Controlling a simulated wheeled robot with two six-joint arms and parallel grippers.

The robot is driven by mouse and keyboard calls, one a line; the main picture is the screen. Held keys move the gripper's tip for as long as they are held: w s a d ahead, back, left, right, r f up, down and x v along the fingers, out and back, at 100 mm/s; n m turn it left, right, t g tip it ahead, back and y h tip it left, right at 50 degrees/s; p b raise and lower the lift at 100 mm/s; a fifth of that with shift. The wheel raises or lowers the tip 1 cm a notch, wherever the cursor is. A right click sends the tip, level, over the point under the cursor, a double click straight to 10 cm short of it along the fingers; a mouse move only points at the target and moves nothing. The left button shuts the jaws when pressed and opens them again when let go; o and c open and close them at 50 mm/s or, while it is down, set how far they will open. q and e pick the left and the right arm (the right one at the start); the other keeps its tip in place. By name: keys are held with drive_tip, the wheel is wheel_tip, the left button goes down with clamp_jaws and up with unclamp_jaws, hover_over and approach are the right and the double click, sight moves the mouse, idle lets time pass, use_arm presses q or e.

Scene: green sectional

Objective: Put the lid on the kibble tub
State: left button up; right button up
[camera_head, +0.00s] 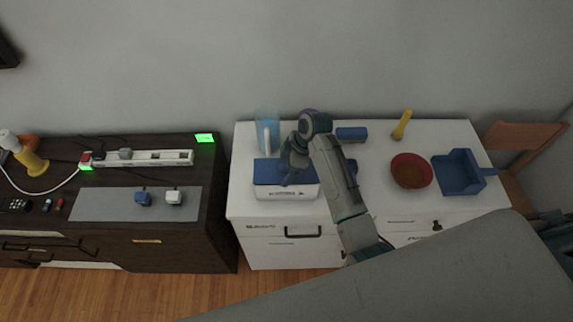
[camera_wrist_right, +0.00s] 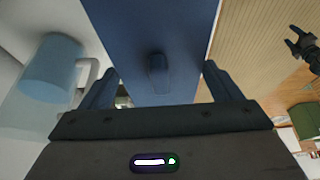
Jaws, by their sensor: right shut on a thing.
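The kibble tub (camera_head: 287,193) is a white box with a printed label on its front, standing at the left end of the white cabinet top. The flat blue lid (camera_head: 268,172) lies over its top in the head view; whether it is fully seated I cannot tell. My right gripper (camera_head: 291,172) reaches in from the right and is shut on the lid, with the lid's small blue handle between its fingers in the wrist view (camera_wrist_right: 158,80). The gripper and arm hide part of the lid. My left gripper (camera_wrist_right: 301,45) shows small in the wrist view, apart and empty, fingers spread.
A translucent blue pitcher (camera_head: 267,131) stands just behind the tub. A blue block (camera_head: 352,134), a red bowl (camera_head: 411,171), a yellow object (camera_head: 402,124) and a blue dustpan (camera_head: 459,172) are to the right. A dark cabinet with a power strip (camera_head: 145,158) stands left.

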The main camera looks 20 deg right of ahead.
drive_tip(key=shift+f, duration=0.5)
idle(1.1)
drive_tip(key=o, duration=0.8)
drive_tip(key=shift+o, duration=0.2)
drive_tip(key=shift+r, duration=0.1)
drive_tip(key=shift+r, duration=3.4)
clamp_jaws()
drive_tip(key=shift+f, duration=0.2)
